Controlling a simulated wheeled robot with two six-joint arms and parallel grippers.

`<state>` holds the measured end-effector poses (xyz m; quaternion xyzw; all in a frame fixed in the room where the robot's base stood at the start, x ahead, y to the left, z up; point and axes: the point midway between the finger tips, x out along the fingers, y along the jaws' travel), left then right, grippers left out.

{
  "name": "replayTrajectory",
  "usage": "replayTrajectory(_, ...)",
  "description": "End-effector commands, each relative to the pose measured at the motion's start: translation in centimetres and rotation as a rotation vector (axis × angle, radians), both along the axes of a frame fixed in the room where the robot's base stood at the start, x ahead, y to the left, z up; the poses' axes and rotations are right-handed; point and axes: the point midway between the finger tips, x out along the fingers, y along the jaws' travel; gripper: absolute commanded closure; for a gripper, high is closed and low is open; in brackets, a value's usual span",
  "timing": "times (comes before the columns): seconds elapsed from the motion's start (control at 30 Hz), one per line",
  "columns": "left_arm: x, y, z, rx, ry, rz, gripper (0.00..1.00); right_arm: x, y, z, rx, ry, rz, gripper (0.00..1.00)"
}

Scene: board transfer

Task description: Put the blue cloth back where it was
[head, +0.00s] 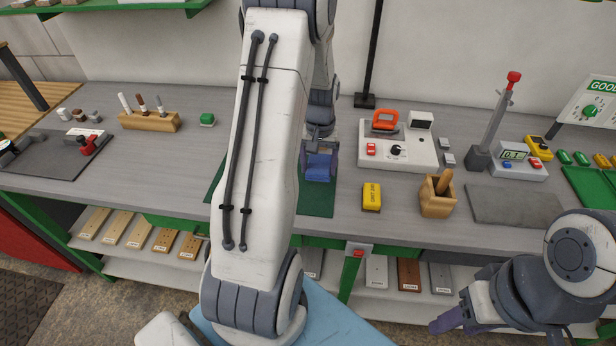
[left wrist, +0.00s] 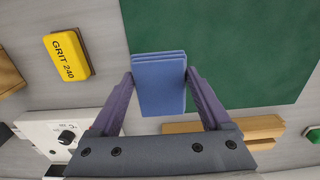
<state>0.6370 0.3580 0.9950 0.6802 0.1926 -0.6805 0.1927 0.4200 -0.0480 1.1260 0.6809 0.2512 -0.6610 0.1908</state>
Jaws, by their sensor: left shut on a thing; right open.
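The blue cloth (left wrist: 159,90) is a folded, flat block between the two fingers of my left gripper (left wrist: 159,76) in the left wrist view. In the head view the cloth (head: 319,172) shows at the near edge of my left gripper, over the right part of the green mat (head: 318,203). My left gripper is shut on the cloth. I cannot tell whether the cloth touches the mat or bench. My right gripper (head: 448,320) is open and empty at the lower right, in front of the bench, away from the cloth.
A yellow grit block (head: 371,197) lies right of the mat, with a white device (head: 398,150) behind it. My left arm hides much of the mat.

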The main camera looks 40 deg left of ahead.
Motion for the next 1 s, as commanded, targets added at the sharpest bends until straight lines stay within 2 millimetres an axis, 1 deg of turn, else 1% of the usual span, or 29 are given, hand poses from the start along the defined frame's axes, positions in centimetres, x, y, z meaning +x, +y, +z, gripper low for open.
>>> replayTrajectory(0.03, -0.7, 0.8, -0.4, -0.003, 0.004, 0.004, 0.71, 0.0, 0.0, 0.5, 0.0, 0.0, 0.0, 0.5)
replayTrajectory(0.1, -1.2, 1.5, -1.0, -0.002, 0.003, 0.003, 0.71, 0.0, 0.0, 0.7, 0.0, 0.0, 0.0, 0.5)
replayTrajectory(0.2, -1.6, 2.1, -1.5, -0.001, 0.001, 0.001, 0.71, 0.0, 0.0, 0.8, 0.0, 0.0, -0.001, 0.5)
replayTrajectory(0.27, -1.7, 2.2, -1.9, -0.001, 0.002, -0.001, 0.71, 0.0, 0.0, 0.9, 0.0, 0.0, -0.001, 0.5)
replayTrajectory(0.53, -1.7, 2.2, -5.4, -0.002, 0.003, -0.002, 0.71, 0.0, 0.0, 1.9, 0.0, 0.0, -0.001, 0.5)
replayTrajectory(0.6, -1.7, 2.2, -5.7, -0.001, 0.001, -0.002, 0.71, 0.0, 0.0, 1.9, 0.0, 0.0, -0.001, 0.5)
replayTrajectory(0.83, -1.6, 2.2, -5.8, 0.001, -0.001, -0.002, 0.71, 0.0, 0.0, 1.8, 0.0, 0.0, -0.001, 0.5)
replayTrajectory(0.93, -1.7, 2.2, -6.1, 0.0, 0.0, -0.002, 0.71, 0.0, 0.0, 1.6, 0.0, 0.0, -0.001, 0.5)
replayTrajectory(0.97, -1.6, 2.2, -6.1, 0.0, 0.0, -0.002, 0.15, 0.0, 0.0, 1.6, -0.001, 0.001, -0.001, 0.5)
replayTrajectory(1.0, -1.6, 2.2, -6.0, 0.0, 0.0, -0.002, 0.0, 0.0, 0.0, 1.6, 0.0, 0.0, -0.001, 0.5)
